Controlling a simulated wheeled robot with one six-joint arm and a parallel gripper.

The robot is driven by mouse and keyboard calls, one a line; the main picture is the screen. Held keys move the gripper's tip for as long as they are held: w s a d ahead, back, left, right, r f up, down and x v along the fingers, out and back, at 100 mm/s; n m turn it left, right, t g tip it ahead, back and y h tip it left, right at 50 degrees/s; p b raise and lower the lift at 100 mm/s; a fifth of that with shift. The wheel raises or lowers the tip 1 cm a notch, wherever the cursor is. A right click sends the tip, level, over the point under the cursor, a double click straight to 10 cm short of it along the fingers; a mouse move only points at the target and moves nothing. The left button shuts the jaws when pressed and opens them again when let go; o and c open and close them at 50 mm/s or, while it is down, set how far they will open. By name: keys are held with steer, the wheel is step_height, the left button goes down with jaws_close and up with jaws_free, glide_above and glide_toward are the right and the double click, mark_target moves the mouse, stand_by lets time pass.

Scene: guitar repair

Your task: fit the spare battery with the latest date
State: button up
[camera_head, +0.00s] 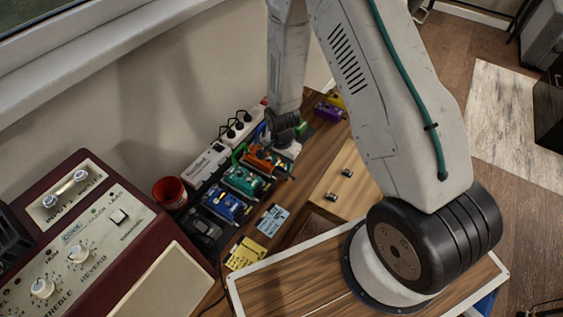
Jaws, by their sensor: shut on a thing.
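My gripper (289,150) is at the far part of the bench, just beyond the orange pedal (262,160). Its pale body shows below the black wrist joint, and the fingertips are too small and hidden to make out. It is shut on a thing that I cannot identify. A teal pedal (245,181), a blue pedal (226,205) and a dark pedal (203,230) stand in a row towards the front. A green thing (301,129) shows beside the wrist. I cannot make out any battery or printed date.
A white power strip (208,165) with black plugs runs along the wall. Purple (328,111) and yellow (336,100) things stand farther back. A maroon amplifier (100,235) fills the left.

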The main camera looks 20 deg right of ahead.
steer(key=shift+r, duration=0.25)
steer(key=shift+w+r, duration=0.1)
steer(key=shift+w, duration=0.1)
stand_by(0.6)
steer(key=shift+r, duration=0.35)
stand_by(0.8)
steer(key=shift+r, duration=0.35)
steer(key=shift+r, duration=0.1)
steer(key=o, duration=1.5)
steer(key=shift+c, duration=0.2)
